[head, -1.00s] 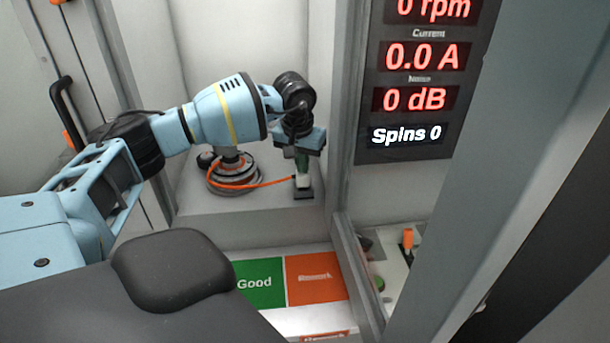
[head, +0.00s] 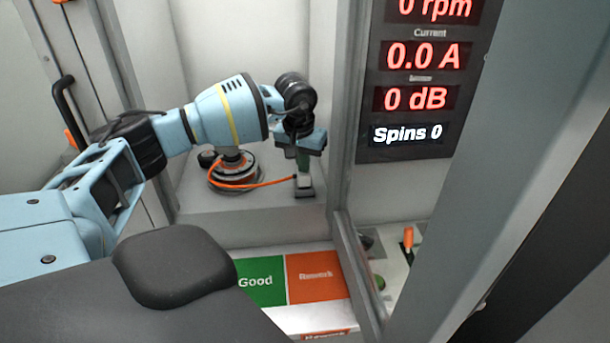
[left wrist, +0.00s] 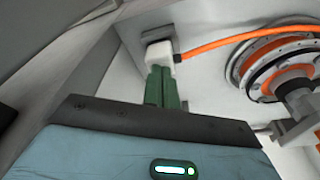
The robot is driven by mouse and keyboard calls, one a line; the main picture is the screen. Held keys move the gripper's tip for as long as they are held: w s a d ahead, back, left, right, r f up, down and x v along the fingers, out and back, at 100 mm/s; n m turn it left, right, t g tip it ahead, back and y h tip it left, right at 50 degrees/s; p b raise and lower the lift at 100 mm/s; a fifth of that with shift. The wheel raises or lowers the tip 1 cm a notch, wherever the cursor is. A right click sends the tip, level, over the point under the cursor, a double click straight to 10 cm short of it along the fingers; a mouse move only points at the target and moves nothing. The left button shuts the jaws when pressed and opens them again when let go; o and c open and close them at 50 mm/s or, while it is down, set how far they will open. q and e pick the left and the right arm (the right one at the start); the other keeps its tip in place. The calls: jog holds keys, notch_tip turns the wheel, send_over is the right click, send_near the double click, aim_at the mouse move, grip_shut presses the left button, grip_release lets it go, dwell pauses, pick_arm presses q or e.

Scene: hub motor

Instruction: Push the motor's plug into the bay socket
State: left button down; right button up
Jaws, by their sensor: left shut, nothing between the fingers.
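The hub motor (head: 235,170) stands on the pale bay floor at the back, and its upper part is hidden behind my left arm. An orange cable (head: 262,184) runs from it to the pale plug (head: 304,181), which sits at the dark bay socket (head: 304,194). My left gripper (head: 303,168) points down with its green fingers shut and empty, right over the plug. In the left wrist view the fingertips (left wrist: 161,68) are at the white plug (left wrist: 158,51), with the cable (left wrist: 215,43) leading to the motor (left wrist: 275,70). I cannot tell how deep the plug sits.
A display panel (head: 415,90) on the right reads 0.0 A, 0 dB and Spins 0. A grey post (head: 348,150) stands close right of the gripper. Below lie a green Good area (head: 260,282) and an orange Rework area (head: 314,278). An orange-handled control (head: 408,240) is at lower right.

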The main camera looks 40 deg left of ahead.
jog(key=shift+w, duration=0.2)
dwell(0.3)
jog(key=shift+s, duration=0.4)
